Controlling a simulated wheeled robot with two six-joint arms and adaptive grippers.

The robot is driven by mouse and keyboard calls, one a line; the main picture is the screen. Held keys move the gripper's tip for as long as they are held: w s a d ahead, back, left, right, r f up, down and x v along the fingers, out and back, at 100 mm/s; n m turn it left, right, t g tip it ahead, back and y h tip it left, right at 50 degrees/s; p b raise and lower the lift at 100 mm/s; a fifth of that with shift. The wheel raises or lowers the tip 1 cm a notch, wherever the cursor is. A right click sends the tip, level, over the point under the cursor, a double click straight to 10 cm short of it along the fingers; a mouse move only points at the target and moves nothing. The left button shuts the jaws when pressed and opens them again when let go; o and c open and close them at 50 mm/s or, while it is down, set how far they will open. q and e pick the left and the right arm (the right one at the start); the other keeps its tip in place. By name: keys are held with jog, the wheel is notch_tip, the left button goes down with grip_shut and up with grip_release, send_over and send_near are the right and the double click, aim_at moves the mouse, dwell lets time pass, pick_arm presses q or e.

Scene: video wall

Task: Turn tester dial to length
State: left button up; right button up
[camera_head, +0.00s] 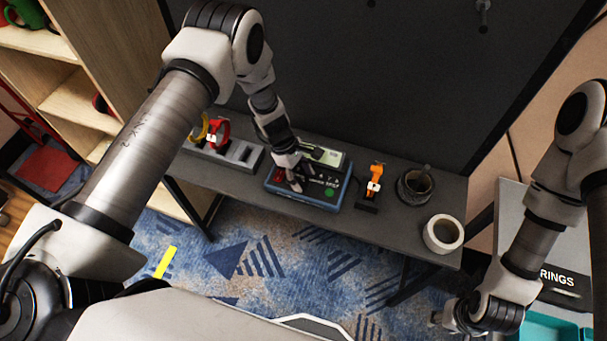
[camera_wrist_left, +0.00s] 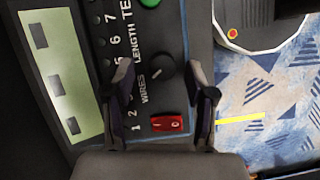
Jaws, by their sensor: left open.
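The cable tester (camera_head: 335,195) is a blue and dark box on the narrow dark shelf. In the left wrist view its dark round dial (camera_wrist_left: 163,68) sits beside the printed words WIRES and LENGTH; I cannot tell exactly where its mark points. A red rocker switch (camera_wrist_left: 167,124) and a pale display (camera_wrist_left: 65,80) with dark windows also show. My left gripper (camera_head: 293,183) is over the tester. In the left wrist view its open fingers (camera_wrist_left: 160,75) stand either side of the dial, with gaps visible. My right gripper (camera_head: 447,320) is low at the right, its fingers unclear.
A grey holder (camera_head: 240,153) with yellow and red tools stands left of the tester. An orange tool (camera_head: 375,180), a black tape roll (camera_head: 414,186) and a white tape roll (camera_head: 443,233) stand to its right. A dark panel (camera_head: 370,80) rises behind.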

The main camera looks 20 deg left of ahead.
pick_arm(q)
jog(key=shift+d+f, duration=0.1)
jog(key=shift+f, duration=0.45)
jog(key=shift+s+d+r, duration=0.15)
jog(key=shift+s, duration=0.1)
grip_shut()
